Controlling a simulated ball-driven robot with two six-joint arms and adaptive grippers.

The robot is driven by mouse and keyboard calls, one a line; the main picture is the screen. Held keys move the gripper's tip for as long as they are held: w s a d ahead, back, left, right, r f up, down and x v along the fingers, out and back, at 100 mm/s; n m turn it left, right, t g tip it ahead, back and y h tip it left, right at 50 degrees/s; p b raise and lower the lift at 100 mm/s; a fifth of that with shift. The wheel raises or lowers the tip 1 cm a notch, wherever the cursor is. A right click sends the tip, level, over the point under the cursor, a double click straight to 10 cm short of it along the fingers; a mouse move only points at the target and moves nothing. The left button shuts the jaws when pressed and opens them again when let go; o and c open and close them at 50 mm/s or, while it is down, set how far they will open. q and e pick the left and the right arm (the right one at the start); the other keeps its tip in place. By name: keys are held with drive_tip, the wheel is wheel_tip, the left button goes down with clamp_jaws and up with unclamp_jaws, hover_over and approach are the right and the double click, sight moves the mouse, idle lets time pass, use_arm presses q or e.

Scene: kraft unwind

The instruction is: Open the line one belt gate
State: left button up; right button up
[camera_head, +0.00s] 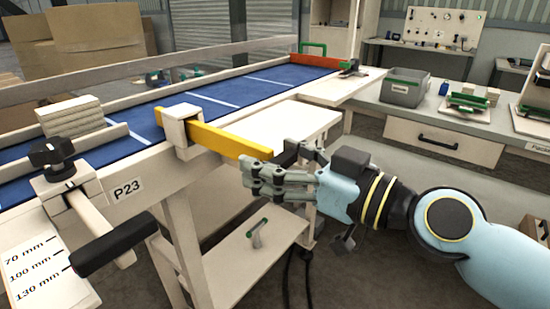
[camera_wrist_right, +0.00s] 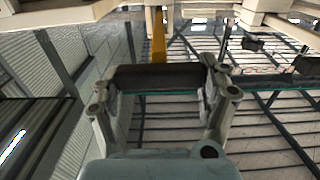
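The belt gate is a yellow bar (camera_head: 228,140) that runs from a pale post (camera_head: 181,124) on the near belt edge, out to the right, away from the blue belt. Its outer end meets my right gripper (camera_head: 284,168). In the right wrist view the yellow bar (camera_wrist_right: 158,45) leads to a dark crosspiece (camera_wrist_right: 158,78), which lies between the spread fingers of my right gripper (camera_wrist_right: 160,88). I cannot tell whether the fingers touch it. My left gripper is not in view.
A black-handled lever (camera_head: 115,245) and a dark knob (camera_head: 52,155) stand at the near left, by the P23 label (camera_head: 128,189). A side table (camera_head: 285,128) is behind the gripper. A grey bin (camera_head: 404,88) sits on the bench at right.

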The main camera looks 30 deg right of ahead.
drive_tip(key=o, duration=0.4)
drive_tip(key=shift+r, duration=0.1)
wheel_tip(320, 180, up, 10)
drive_tip(key=shift+f, duration=0.1)
idle(0.4)
idle(0.5)
